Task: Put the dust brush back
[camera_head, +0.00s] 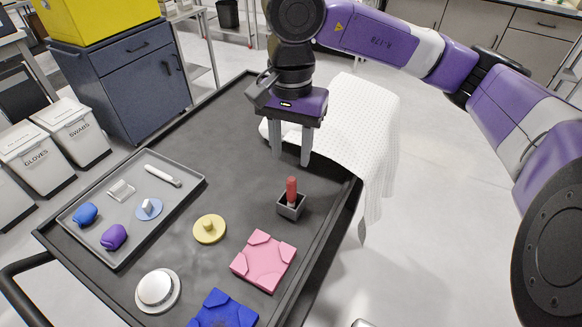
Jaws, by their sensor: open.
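A red upright handle (291,188), which looks like the dust brush, stands in a small dark square holder (291,208) near the right edge of the black cart top. Its lower end is hidden inside the holder. My gripper (291,158) points down above and behind the handle. Its two grey fingers are apart with nothing between them. I cannot tell the exact height of the fingertips over the cart.
A grey tray (128,250) at the left holds several small items. A yellow knobbed disc (209,229), pink block (263,261), blue block (223,312) and round silver piece (156,289) lie in front. A white cloth (358,120) hangs over the cart's right edge. The cart's back left is clear.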

